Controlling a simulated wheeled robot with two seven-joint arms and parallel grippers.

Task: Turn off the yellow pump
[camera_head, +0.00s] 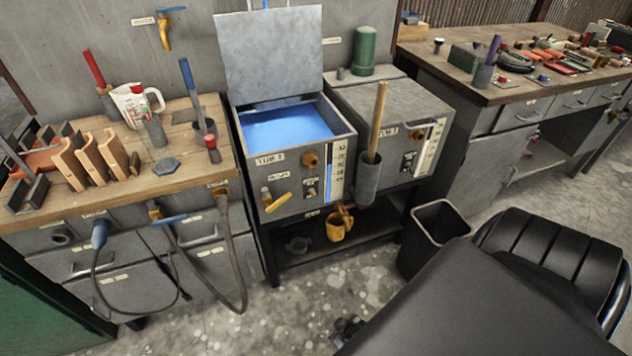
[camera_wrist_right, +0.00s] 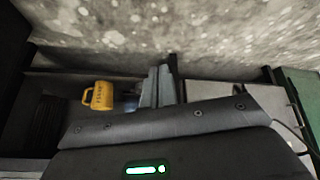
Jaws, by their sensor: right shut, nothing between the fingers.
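A yellow, mug-shaped body with a side handle, which may be the yellow pump (camera_head: 339,228), stands on the low dark shelf under the tanks. It also shows in the right wrist view (camera_wrist_right: 99,96), left of my right gripper (camera_wrist_right: 158,84). That gripper is shut and empty, apart from the yellow body. My left gripper is not in view.
A wooden workbench (camera_head: 180,165) with tools and hanging hoses is at left. A second closed tank (camera_head: 395,105) stands right of tank 1. A black bin (camera_head: 432,235) stands on the floor beside the shelf. Another bench (camera_head: 470,90) is at right.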

